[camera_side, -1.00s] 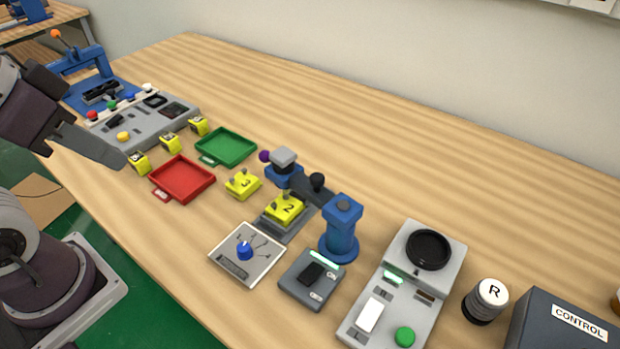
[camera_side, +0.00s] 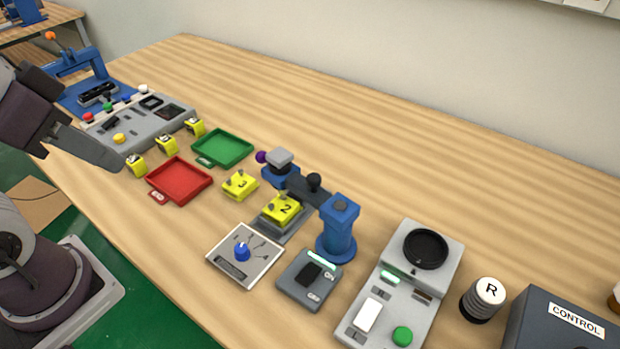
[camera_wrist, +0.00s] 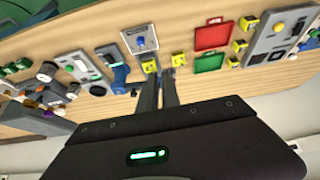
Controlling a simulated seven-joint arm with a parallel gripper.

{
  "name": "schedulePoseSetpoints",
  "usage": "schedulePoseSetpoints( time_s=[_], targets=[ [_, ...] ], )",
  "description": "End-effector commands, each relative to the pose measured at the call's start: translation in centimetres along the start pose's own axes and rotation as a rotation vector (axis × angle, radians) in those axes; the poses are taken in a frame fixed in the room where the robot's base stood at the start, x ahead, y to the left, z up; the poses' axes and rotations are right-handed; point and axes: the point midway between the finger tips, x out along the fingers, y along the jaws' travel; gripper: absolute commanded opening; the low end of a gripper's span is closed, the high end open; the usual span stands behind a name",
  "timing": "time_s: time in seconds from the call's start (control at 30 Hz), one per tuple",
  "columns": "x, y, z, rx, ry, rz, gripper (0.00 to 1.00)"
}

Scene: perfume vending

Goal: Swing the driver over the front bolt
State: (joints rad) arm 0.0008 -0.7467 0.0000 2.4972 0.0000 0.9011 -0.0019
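The driver is a blue post (camera_side: 338,228) with a dark arm carrying a blue head with a grey cap (camera_side: 279,159) and a purple knob. The head hangs behind the yellow block 2 (camera_side: 281,210), which sits in a grey holder under the arm. Small pegs stand on the block; I cannot tell which is the front bolt. My gripper (camera_side: 115,165) is at the far left, well away from the driver. In the wrist view my gripper (camera_wrist: 160,74) shows two fingers with a narrow gap and nothing held.
Yellow block 3 (camera_side: 240,185) lies left of the holder. A red tray (camera_side: 180,182) and a green tray (camera_side: 222,148) lie farther left. A dial panel (camera_side: 244,256) and a switch box (camera_side: 309,279) stand in front of the driver. The table behind is clear.

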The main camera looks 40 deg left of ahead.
Motion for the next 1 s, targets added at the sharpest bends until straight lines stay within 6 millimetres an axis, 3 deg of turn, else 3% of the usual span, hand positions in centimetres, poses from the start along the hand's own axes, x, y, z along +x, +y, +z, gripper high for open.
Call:
schedulePoseSetpoints(
  time_s=[0.07,0.17,0.23,0.3,0.43,0.5,0.63,1.0],
  targets=[
    [-0.1,0.3,-1.3,-0.009,-0.023,0.009,0.26],
    [0.3,1.4,-5.7,-0.042,-0.103,0.030,0.45],
    [1.8,2.9,-9.6,-0.077,-0.180,0.038,0.47],
    [4.2,4.9,-13.1,-0.110,-0.255,0.036,0.47],
    [10.4,9.2,-17.2,-0.162,-0.378,0.006,0.47],
    [13.6,11.3,-18.2,-0.182,-0.426,-0.015,0.47],
    [17.4,13.7,-18.6,-0.204,-0.477,-0.045,0.47],
    [23.0,14.2,-16.1,-0.211,-0.492,-0.056,0.47]
  ],
)
